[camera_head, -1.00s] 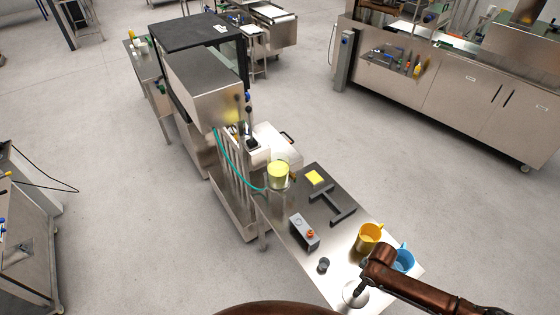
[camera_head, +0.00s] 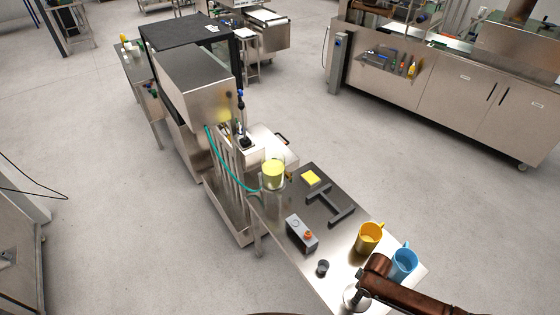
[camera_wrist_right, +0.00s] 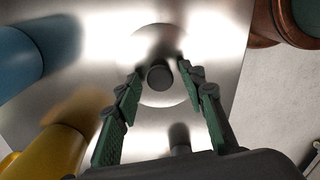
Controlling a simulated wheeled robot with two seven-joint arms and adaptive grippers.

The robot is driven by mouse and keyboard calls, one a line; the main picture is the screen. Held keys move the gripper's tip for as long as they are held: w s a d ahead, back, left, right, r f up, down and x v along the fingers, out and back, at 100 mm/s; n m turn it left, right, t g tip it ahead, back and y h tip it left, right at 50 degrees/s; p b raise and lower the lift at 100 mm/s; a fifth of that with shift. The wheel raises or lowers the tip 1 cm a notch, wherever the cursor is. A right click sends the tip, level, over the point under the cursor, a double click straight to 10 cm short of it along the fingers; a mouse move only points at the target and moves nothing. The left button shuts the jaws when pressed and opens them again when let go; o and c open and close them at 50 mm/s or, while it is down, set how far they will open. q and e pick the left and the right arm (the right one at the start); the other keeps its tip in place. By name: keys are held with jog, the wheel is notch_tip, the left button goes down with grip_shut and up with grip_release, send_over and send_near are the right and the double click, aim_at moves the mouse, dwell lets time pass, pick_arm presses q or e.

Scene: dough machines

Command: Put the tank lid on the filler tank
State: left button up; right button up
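The tank lid is a shiny round steel disc with a dark knob (camera_wrist_right: 159,77); it lies flat on the steel table. In the head view the lid (camera_head: 351,299) is at the near end, partly covered by my right arm. My right gripper (camera_wrist_right: 160,74) is open, its two green-padded fingers on either side of the knob in the picture; I cannot tell whether they touch it. The filler tank (camera_head: 273,176) is a clear cylinder with pale yellow contents, at the table's far end beside the filling machine. My left gripper is not in view.
A yellow mug (camera_head: 368,239) and a blue mug (camera_head: 403,264) stand close to the lid. A small dark cup (camera_head: 323,267), a grey control box (camera_head: 301,233), a dark T-shaped part (camera_head: 330,204) and a yellow block (camera_head: 311,178) also stand on the table (camera_head: 285,249).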

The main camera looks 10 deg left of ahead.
dwell(0.7)
jog(key=shift+p, duration=0.45)
jog(key=shift+c, duration=0.5)
grip_shut()
jog(key=shift+r, duration=0.1)
jog(key=shift+r+p, duration=3.45)
jog(key=shift+p, duration=0.45)
